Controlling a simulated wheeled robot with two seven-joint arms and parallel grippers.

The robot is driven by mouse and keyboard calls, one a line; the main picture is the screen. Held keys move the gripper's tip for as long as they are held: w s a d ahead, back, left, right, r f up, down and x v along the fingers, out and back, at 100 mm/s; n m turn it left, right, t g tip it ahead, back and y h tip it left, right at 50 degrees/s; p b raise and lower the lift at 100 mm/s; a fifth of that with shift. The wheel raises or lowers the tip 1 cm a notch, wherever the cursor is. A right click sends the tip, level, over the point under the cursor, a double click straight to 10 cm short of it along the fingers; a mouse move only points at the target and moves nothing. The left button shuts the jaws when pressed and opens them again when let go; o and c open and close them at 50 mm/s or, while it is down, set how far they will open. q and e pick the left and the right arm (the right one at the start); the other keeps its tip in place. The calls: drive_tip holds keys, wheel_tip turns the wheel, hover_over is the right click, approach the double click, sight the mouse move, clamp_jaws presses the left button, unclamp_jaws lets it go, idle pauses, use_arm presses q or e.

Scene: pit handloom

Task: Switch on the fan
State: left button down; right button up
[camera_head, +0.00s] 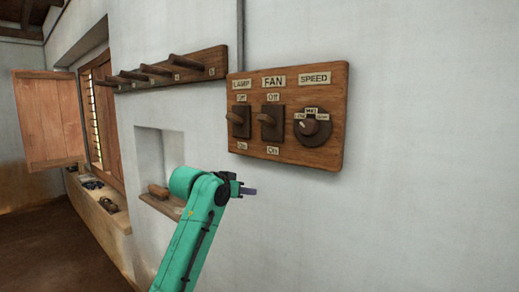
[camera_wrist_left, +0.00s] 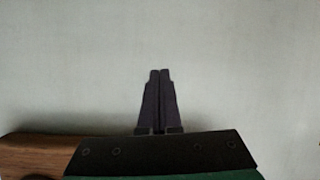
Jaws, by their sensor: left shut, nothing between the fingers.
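The fan switch (camera_head: 268,121) sits in the middle of a wooden switchboard (camera_head: 320,153) on the white wall. It has a dark plate with a wooden lever, under the label FAN. An "Off" tag is above it and an "On" tag below. The lever sticks out towards the left and looks tilted slightly up, on the "Off" side. My left gripper (camera_head: 249,191) is below the board, apart from it, with its fingers pointing right. In the left wrist view its fingers (camera_wrist_left: 159,101) are together and empty in front of bare wall. My right gripper is not in view.
The lamp switch (camera_head: 238,121) is just left of the fan switch, and the speed knob (camera_head: 312,127) is to its right. A peg rail (camera_head: 190,70) is on the wall further left. A wall niche (camera_head: 150,155) opens behind my left arm. The wall below the board is clear.

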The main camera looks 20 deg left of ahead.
use_arm(q)
drive_tip(key=s+d+r+m+t+h, duration=0.1)
drive_tip(key=s+r, duration=0.3)
drive_tip(key=r, duration=0.6)
drive_tip(key=s+r+m+t, duration=0.1)
drive_tip(key=s+r, duration=0.3)
drive_tip(key=r, duration=0.5)
drive_tip(key=t+h+p, duration=0.1)
approach(273, 92)
drive_tip(key=shift+m, duration=0.3)
drive_tip(key=p+x, duration=0.6)
drive_tip(key=shift+w, duration=0.1)
drive_tip(key=f, duration=0.2)
drive_tip(key=s+f, duration=0.1)
drive_tip(key=f, duration=0.1)
drive_tip(key=shift+s+a, duration=0.2)
drive_tip(key=shift+a, duration=0.05)
drive_tip(key=shift+s+a+f, duration=0.15)
drive_tip(key=shift+s+f, duration=0.05)
drive_tip(key=shift+s, duration=0.1)
drive_tip(key=shift+w, duration=0.15)
